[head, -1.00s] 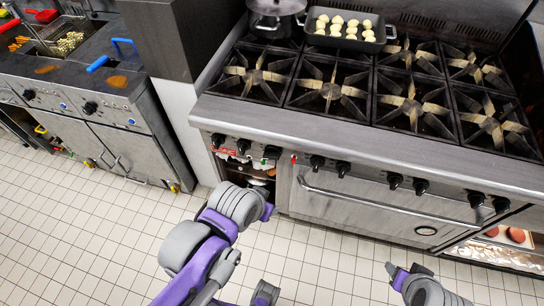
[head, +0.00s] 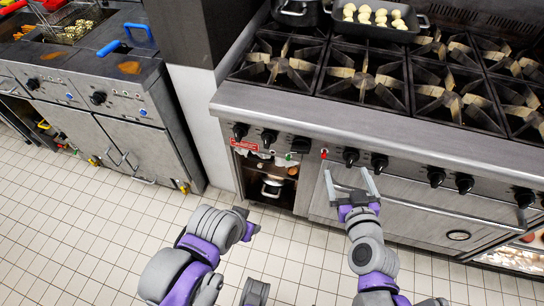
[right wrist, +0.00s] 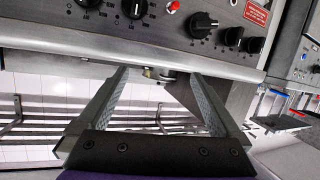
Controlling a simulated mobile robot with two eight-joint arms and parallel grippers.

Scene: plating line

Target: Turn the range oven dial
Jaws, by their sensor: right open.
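The range front panel (head: 410,166) carries a row of black dials. One dial with pale markings around it (right wrist: 203,22) stands out in the right wrist view, and I take it for the oven dial (head: 300,145). A red light (head: 324,153) sits just right of it in the head view and also shows in the right wrist view (right wrist: 172,7). My right gripper (head: 346,178) is open and empty, in front of the oven door and a little below and right of that dial. Its spread fingers (right wrist: 160,75) touch no dial.
The oven door handle (head: 420,205) runs across the front close to my right gripper. An open compartment (head: 272,188) lies below the dials at left. A tray of pale balls (head: 375,27) rests on the burners. Fryers (head: 90,100) stand left, with clear tiled floor (head: 75,210) before them.

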